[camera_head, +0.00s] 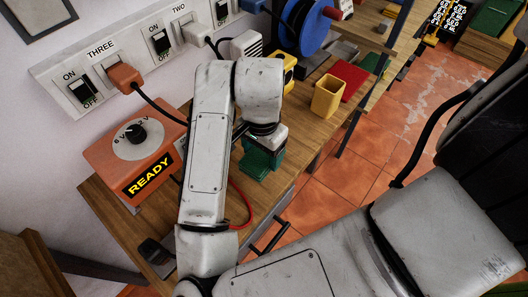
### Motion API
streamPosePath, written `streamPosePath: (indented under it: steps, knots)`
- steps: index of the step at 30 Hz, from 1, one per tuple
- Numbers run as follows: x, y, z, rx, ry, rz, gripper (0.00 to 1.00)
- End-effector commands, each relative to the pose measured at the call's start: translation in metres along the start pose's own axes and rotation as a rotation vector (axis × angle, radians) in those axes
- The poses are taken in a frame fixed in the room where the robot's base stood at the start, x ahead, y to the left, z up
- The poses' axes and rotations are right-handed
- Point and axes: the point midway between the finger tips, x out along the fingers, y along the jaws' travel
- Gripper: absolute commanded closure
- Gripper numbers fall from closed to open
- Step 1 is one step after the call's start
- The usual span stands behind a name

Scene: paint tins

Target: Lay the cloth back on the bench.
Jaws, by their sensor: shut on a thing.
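The cloth (257,165) is a small green piece directly below the end of my arm, over the wooden bench (222,160) near its front edge. My gripper (263,147) points down and is shut on the cloth. The fingertips are mostly hidden by my wrist. I cannot tell whether the cloth's lower edge touches the bench top.
An orange box (135,160) reading READY stands left on the bench. A yellow cup (327,96), a red piece (349,80) and a blue reel (303,30) are behind. A red cable (244,208) curves near my arm. Wall sockets (130,55) line the wall.

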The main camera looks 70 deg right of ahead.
Motion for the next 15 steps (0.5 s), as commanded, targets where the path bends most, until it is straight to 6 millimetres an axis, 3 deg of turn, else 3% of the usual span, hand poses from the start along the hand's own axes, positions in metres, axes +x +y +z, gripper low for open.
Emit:
streamPosePath:
  steps: [1, 6, 15]
  knots:
    - [0.013, -0.002, -0.008, -0.003, 0.004, 0.006, 0.58]
    - [0.035, -0.012, -0.024, -0.002, 0.003, 0.005, 0.58]
    - [0.051, -0.020, -0.035, -0.001, 0.000, 0.003, 0.58]
